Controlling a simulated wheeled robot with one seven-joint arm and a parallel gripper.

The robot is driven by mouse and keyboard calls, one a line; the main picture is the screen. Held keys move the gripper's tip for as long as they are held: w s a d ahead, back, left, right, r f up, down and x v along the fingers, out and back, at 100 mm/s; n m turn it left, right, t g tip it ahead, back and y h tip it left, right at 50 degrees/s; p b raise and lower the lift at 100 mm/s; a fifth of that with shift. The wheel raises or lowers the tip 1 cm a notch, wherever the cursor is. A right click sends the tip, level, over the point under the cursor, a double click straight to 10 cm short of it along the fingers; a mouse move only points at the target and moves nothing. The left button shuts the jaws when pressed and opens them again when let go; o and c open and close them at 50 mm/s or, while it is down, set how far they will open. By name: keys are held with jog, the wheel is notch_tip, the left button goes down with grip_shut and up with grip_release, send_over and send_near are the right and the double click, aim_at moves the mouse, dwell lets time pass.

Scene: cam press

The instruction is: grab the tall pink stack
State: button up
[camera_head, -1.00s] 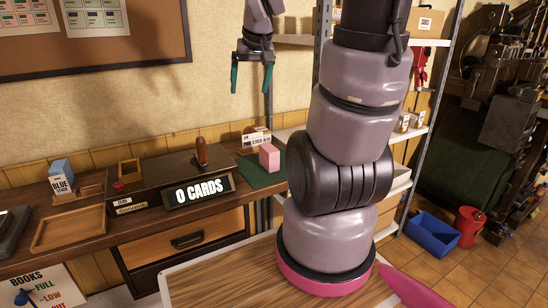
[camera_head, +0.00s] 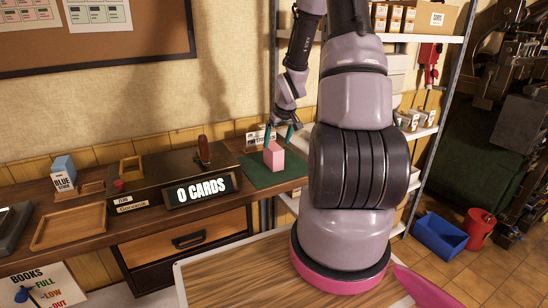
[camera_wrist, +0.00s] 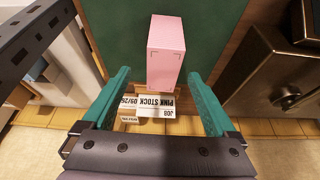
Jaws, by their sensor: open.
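The tall pink stack (camera_head: 274,155) stands upright on a green mat (camera_head: 256,177) at the right end of the wooden counter. It also shows in the wrist view (camera_wrist: 166,50), just beyond the fingertips and roughly centred between their lines. My gripper (camera_head: 279,131) is open, with its teal fingers at the back of the stack in the head view. In the wrist view the open gripper (camera_wrist: 170,75) has nothing between its fingers. I cannot tell whether a finger touches the stack.
A blue stack (camera_head: 63,167) and a wooden tray (camera_head: 68,228) are farther left. A metal shelf (camera_head: 430,75) stands at the right.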

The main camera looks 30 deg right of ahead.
aim_at(274, 147)
jog(key=shift+a+x, duration=0.2)
jog(key=shift+x, duration=3)
grip_shut()
